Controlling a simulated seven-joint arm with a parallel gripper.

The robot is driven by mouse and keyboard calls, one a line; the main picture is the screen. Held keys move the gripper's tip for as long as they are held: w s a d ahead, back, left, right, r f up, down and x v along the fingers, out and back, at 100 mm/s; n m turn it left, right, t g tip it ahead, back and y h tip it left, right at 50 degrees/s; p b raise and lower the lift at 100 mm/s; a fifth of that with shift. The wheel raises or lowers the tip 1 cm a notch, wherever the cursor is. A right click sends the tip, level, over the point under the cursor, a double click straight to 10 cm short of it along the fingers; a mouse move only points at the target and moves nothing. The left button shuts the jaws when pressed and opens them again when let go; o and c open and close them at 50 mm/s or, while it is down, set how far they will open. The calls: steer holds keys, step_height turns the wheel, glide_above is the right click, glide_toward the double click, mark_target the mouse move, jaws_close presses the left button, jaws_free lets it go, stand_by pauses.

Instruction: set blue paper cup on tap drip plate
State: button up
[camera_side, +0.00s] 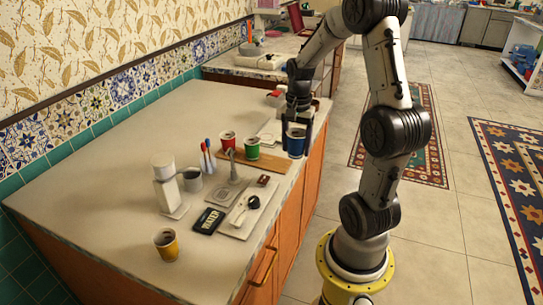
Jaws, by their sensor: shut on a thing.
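My gripper (298,122) is at the counter's right edge, pointing down and shut on the blue paper cup (296,144). The cup looks upright and appears raised above the wooden board's right end. A small grey tap (233,165) stands near the middle of the counter. A flat grey plate (224,194), which looks like the drip plate, lies in front of it, left of and nearer than my gripper. No cup stands on this plate.
A red cup (228,140) and a green cup (252,150) stand on the wooden board (270,163). A yellow cup (166,245) stands at the front. A white dispenser (166,190), a black WATER sign (208,221) and a tray with a spoon (238,222) surround the plate.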

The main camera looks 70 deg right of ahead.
steer(key=shift+s+a+m, duration=0.15)
steer(key=shift+a+m, duration=0.1)
steer(key=shift+m, duration=0.45)
steer(key=w+a+n, duration=0.1)
steer(key=w+a, duration=0.2)
steer(key=a, duration=0.4)
steer(key=w+a+n, duration=0.1)
steer(key=w+a, duration=0.2)
steer(key=a, duration=0.4)
glide_above(223, 195)
steer(key=f, duration=0.9)
steer(key=shift+s, duration=0.2)
steer(key=shift+w+f, duration=0.15)
steer(key=shift+f, duration=0.8)
steer(key=shift+w+f, duration=0.1)
steer(key=shift+f, duration=0.8)
steer(key=shift+f, duration=0.2)
steer(key=o, duration=0.8)
steer(key=shift+o, duration=0.2)
